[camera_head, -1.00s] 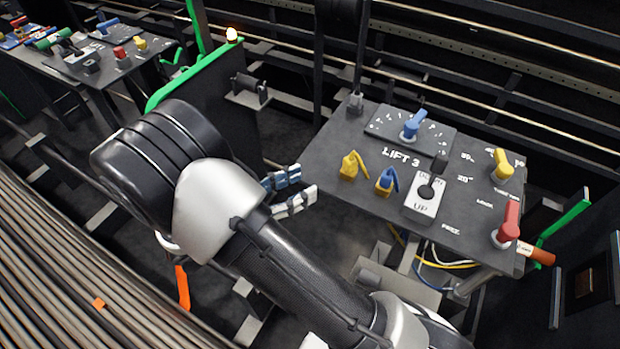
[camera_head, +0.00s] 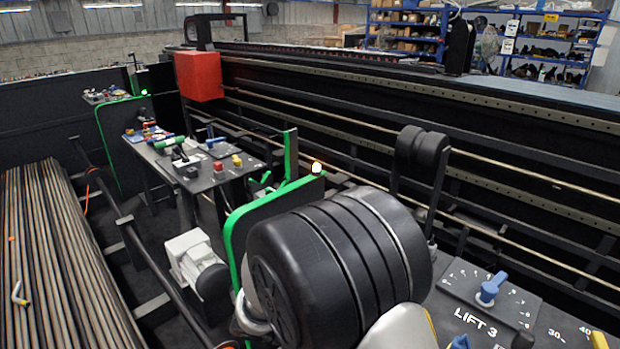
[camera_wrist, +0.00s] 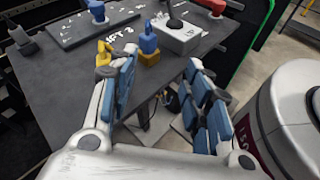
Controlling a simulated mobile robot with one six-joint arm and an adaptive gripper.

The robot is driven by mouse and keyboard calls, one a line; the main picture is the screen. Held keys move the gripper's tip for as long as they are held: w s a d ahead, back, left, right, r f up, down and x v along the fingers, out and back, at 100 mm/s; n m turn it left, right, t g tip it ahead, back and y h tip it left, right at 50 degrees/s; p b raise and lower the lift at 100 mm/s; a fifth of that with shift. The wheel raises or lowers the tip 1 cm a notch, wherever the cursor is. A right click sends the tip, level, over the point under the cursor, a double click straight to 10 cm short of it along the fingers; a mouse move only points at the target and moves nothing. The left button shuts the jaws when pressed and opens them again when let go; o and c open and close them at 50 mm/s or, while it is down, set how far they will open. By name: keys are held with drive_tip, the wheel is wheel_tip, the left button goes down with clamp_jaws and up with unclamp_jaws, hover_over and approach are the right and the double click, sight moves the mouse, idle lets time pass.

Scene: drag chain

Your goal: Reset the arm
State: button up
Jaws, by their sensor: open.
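My gripper (camera_wrist: 160,95) is open and empty in the wrist view, its two blue-padded fingers apart. It points toward the front edge of the grey LIFT 3 control panel (camera_wrist: 60,95). A yellow switch (camera_wrist: 104,52) and a blue switch (camera_wrist: 148,40) on the panel lie beyond the fingertips. In the head view my black arm joint fills the lower middle and the gripper is out of the picture. The panel's right part shows there (camera_head: 465,325) with a blue knob (camera_head: 491,288) on its dial plate.
A second control table (camera_head: 210,180) with coloured knobs stands left of centre. A green-edged post with a lit lamp (camera_head: 316,168) rises behind my arm joint. Long pipes (camera_head: 60,260) lie at left. A red box (camera_head: 198,75) and blue shelves (camera_head: 410,30) are farther back.

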drive_tip(key=s+r+m+t+y, duration=0.5)
drive_tip(key=s+r+m+y, duration=0.4)
drive_tip(key=s+m+y, duration=0.4)
drive_tip(key=shift+a+m+y, duration=0.4)
drive_tip(key=shift+m+y, duration=0.2)
drive_tip(key=shift+m, duration=0.5)
drive_tip(key=shift+c, duration=0.4)
